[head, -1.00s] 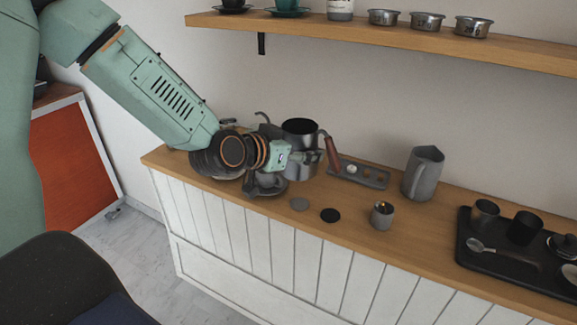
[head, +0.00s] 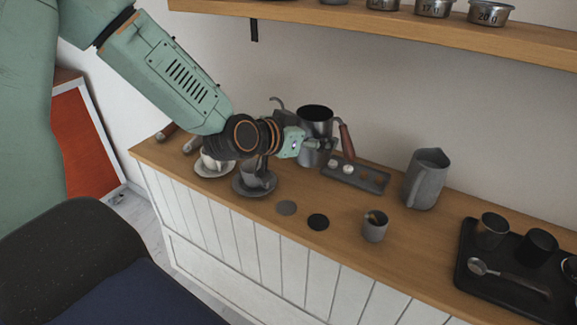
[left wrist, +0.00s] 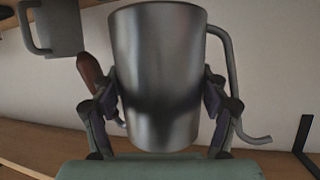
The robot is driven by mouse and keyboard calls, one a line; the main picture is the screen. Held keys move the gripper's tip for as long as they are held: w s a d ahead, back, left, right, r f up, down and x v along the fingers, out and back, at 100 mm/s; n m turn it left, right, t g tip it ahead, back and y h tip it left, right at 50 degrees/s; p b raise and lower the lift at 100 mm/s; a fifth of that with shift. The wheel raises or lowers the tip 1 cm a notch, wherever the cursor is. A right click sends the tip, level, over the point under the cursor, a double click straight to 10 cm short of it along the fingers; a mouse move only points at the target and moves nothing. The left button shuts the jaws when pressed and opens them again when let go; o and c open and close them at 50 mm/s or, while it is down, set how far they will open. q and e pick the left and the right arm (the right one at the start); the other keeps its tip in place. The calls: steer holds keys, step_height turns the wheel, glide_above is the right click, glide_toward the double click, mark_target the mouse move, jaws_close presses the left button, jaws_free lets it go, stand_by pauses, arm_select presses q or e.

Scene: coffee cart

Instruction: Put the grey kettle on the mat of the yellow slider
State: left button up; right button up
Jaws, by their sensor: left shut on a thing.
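The grey metal kettle (head: 314,125) has a thin curved spout on its left and a red-brown handle on its right. My left gripper (head: 309,145) is shut around its body, which fills the middle of the left wrist view (left wrist: 158,75). It appears held above the back of the counter, upright or nearly so. A grey round mat (head: 286,208) and a black round mat (head: 318,222) lie bare in front. A dark slider panel (head: 373,181) with small pale knobs lies right of the kettle; I cannot make out a yellow one. My right gripper is not in view.
Cups on saucers (head: 254,178) stand left of the mats, below my left arm. A small grey cup (head: 375,226) stands to their right, a grey jug (head: 426,178) behind it. A black tray (head: 478,282) with cups is at right. A shelf (head: 400,31) runs above.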

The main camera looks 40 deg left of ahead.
mark_target(312, 157)
arm_select(q)
steer(key=f, duration=0.1)
steer(key=f+b, duration=0.1)
steer(key=f, duration=0.3)
steer(key=shift+s+f+b, duration=0.1)
steer(key=shift+s+b, duration=0.2)
steer(key=shift+s, duration=0.1)
steer(key=shift+w+d+f, duration=0.15)
steer(key=shift+w+f, duration=0.05)
steer(key=f, duration=0.1)
steer(key=f+b, duration=0.1)
steer(key=f, duration=0.1)
steer(key=shift+s+a+f, duration=0.25)
steer(key=shift+s, duration=0.1)
steer(key=shift+w+d+f, duration=0.1)
steer(key=shift+w+d, duration=0.1)
steer(key=shift+w, duration=0.15)
steer(key=o, duration=1.2)
steer(key=shift+f, duration=0.1)
steer(key=shift+c, duration=0.2)
steer(key=o, duration=0.4)
steer(key=shift+s+a, duration=0.15)
steer(key=shift+s, duration=0.15)
steer(key=shift+o, duration=0.2)
steer(key=shift+w, duration=0.1)
steer(key=shift+w, duration=0.1)
